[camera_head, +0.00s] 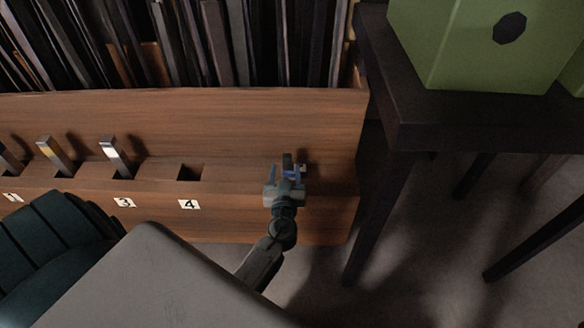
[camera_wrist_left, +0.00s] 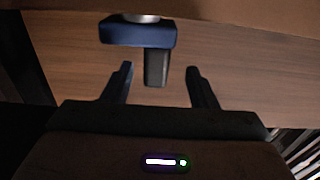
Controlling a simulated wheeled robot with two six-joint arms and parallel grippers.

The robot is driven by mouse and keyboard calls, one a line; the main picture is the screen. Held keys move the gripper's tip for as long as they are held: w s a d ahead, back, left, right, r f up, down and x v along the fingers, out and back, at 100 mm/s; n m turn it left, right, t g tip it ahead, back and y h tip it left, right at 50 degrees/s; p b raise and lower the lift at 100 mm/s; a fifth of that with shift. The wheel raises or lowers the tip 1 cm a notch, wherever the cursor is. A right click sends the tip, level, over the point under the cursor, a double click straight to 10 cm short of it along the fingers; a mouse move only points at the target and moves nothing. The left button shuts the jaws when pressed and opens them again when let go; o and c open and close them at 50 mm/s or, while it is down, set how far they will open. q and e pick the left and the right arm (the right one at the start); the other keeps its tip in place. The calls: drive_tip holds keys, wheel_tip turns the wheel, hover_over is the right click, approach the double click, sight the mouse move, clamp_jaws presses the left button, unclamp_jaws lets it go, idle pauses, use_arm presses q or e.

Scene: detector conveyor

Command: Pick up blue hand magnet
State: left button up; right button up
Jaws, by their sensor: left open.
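The blue hand magnet (camera_wrist_left: 138,33) shows at the top of the left wrist view as a blue block with a dark grey stem. In the head view the magnet (camera_head: 293,172) is small and partly hidden by the gripper, at the right end of the wooden ledge. My left gripper (camera_head: 288,166) is open at the magnet. In the left wrist view the fingers (camera_wrist_left: 160,72) stand apart, with the grey stem between their tips and a gap on each side. The blue block lies beyond the fingertips. My right gripper is not in view.
The wooden ledge (camera_head: 250,130) has numbered slots with metal bars (camera_head: 114,155) at the left. Slot 4 (camera_head: 190,173) is empty. Dark upright panels stand behind. A dark table (camera_head: 470,115) with a green box (camera_head: 470,50) stands at the right.

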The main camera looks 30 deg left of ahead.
sight(288, 157)
use_arm(q)
drive_tip(key=shift+p+x, duration=0.35)
drive_tip(key=shift+x, duration=2.7)
drive_tip(key=shift+w+d+r, duration=0.1)
drive_tip(key=shift+d, duration=0.15)
clamp_jaws()
